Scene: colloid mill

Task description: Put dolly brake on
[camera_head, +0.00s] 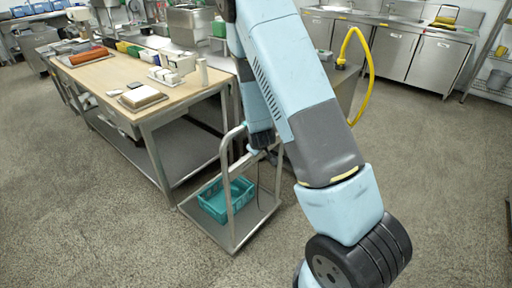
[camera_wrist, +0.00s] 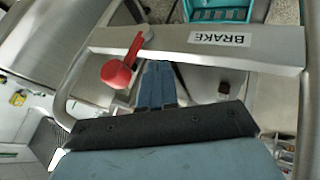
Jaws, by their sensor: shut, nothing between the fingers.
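The dolly (camera_head: 240,236) is a low grey platform with an upright tube handle, left of my arm. A red brake lever (camera_wrist: 128,58) is pivoted on the plate near the left end and slants down-left to a round red knob. My gripper (camera_wrist: 156,68) is shut and empty, its blue fingers just right of the knob and close to the plate's edge. Whether they touch the lever or plate I cannot tell. In the head view my gripper (camera_head: 262,142) is at the dolly handle.
A teal crate (camera_head: 212,205) sits on the dolly. A wooden-topped worktable (camera_head: 110,80) with scales and trays stands close on the left. A yellow hose (camera_head: 366,85) loops behind my arm. Steel cabinets line the back. Floor in front and right is clear.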

